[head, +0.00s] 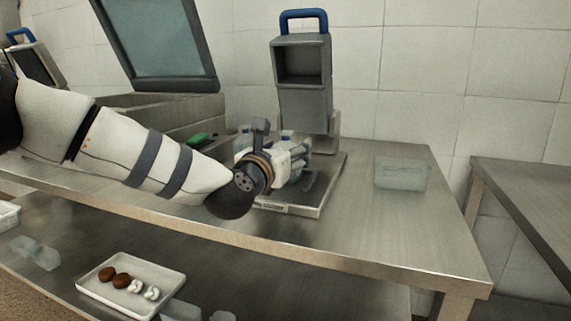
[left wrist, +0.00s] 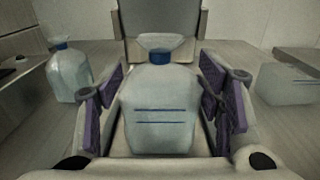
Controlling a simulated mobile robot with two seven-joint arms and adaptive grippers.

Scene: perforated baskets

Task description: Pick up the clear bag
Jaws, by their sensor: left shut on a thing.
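A clear bag with a blue neck and two blue stripes (left wrist: 158,112) stands upright between the purple finger pads of my left gripper (left wrist: 166,118). The pads are shut on its sides. In the head view my left gripper (head: 308,160) is over the metal tray (head: 292,209) at the foot of the grey machine, and the held bag is mostly hidden behind it. A second clear bag with a blue neck (left wrist: 68,76) stands to the left, apart from the gripper. My right gripper is not in view.
A grey machine with a blue handle (head: 303,100) rises behind the tray. A translucent container (head: 401,174) stands on the steel table (head: 390,235) to the right, with bare table around it. A white tray with brown and white pieces (head: 172,279) is on the lower shelf.

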